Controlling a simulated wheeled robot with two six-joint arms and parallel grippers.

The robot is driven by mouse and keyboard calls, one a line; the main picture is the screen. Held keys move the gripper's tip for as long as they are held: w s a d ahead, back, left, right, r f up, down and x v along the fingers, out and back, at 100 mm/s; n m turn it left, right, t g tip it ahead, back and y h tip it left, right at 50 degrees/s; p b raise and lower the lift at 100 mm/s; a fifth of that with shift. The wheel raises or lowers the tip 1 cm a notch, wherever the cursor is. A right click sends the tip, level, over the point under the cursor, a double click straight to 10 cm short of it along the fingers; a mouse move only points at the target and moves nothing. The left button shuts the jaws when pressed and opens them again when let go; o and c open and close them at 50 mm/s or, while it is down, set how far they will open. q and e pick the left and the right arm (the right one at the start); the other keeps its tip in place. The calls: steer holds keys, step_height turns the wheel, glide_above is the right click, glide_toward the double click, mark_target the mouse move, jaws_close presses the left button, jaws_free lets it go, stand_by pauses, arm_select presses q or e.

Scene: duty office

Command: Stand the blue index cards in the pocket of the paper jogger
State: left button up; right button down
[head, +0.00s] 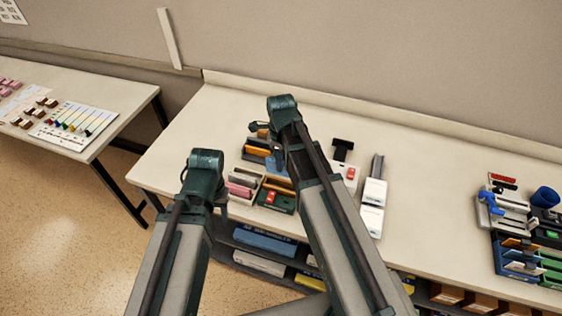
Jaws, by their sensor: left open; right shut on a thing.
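My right gripper (272,152) is over the tray of card stacks on the middle table. It is shut on a small blue piece, apparently the blue index cards (271,165), which show just below its fingers. My arm hides most of the grip. My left gripper (217,198) is open and empty, lower and to the left, in front of the pink stack. I cannot tell for sure which item is the paper jogger; a white device with a grey upright plate (375,190) stands to the right of my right arm.
Orange, pink and green stacks (240,188) fill a holder between my grippers. A black-topped white item (342,152) stands right of my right gripper. Blue and green trays (520,258) crowd the far right. The table (430,200) is clear between. A second table (75,90) is at left.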

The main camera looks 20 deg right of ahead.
steer(key=shift+s+d, duration=0.15)
steer(key=shift+d, duration=0.05)
steer(key=shift+a+f, duration=0.15)
steer(key=shift+f, duration=0.05)
steer(key=shift+f+b, duration=0.3)
steer(key=shift+b, duration=0.2)
step_height(320, 180, down, 8)
steer(key=b, duration=0.7)
steer(key=shift+r+b, duration=0.15)
steer(key=shift+b, duration=0.2)
steer(key=c, duration=0.7)
jaws_free()
steer(key=shift+r, duration=0.1)
